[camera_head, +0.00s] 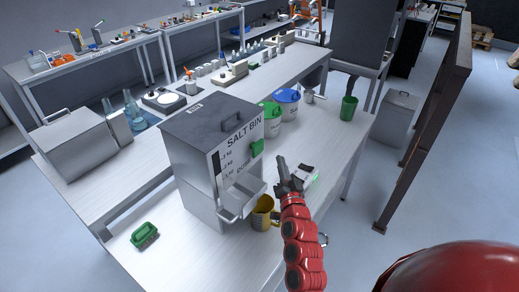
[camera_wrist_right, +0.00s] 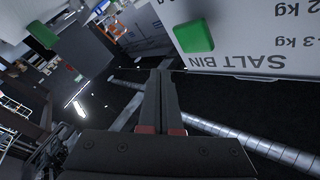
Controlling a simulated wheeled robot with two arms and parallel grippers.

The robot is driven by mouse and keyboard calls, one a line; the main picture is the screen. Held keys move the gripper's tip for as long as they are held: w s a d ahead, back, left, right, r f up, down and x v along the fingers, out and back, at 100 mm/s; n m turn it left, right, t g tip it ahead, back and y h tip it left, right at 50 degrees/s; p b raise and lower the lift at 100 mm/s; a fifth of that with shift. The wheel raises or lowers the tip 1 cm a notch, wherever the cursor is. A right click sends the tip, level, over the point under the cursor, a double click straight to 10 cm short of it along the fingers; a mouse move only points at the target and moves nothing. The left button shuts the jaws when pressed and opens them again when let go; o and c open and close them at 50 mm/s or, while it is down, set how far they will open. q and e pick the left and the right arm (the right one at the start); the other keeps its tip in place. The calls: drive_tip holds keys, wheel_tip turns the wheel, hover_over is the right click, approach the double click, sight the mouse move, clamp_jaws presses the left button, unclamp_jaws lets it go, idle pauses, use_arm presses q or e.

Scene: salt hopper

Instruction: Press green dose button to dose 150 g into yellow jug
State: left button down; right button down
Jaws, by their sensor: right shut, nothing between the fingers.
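The grey salt bin (camera_head: 190,150) stands on the white bench, its labelled front facing right. The green dose button (camera_head: 257,147) sits on that front near its right edge. In the right wrist view the button (camera_wrist_right: 193,37) shows beside the upside-down "SALT BIN" lettering. The yellow jug (camera_head: 262,218) stands on the bench by the bin's spout, partly behind my red right arm. My right gripper (camera_head: 281,160) is shut and empty, raised just right of the button with a visible gap. In the wrist view its fingers (camera_wrist_right: 160,75) lie together below the button. My left gripper is out of view.
Green- and blue-lidded tubs (camera_head: 287,103) and a green cup (camera_head: 348,108) stand farther back. A green tray (camera_head: 144,235) sits front left. Bare bench lies around the tray.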

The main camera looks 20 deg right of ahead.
sight(258, 148)
idle(0.6)
drive_tip(key=s+n+b, duration=0.1)
drive_tip(key=n+b, duration=0.1)
drive_tip(key=n, duration=0.3)
drive_tip(key=s+d+n+b, duration=0.1)
drive_tip(key=n+b, duration=0.2)
drive_tip(key=n, duration=0.3)
drive_tip(key=s+d+n+b, duration=0.1)
drive_tip(key=n+b, duration=0.2)
drive_tip(key=n, duration=0.3)
drive_tip(key=shift+s+r+g, duration=0.2)
drive_tip(key=shift+r+g, duration=0.15)
drive_tip(key=shift+g, duration=0.05)
drive_tip(key=w+a+p, duration=0.4)
drive_tip(key=w, duration=0.3)
drive_tip(key=shift+w+a+p, duration=0.3)
drive_tip(key=shift+p, duration=0.1)
drive_tip(key=shift+w, duration=0.1)
idle(0.8)
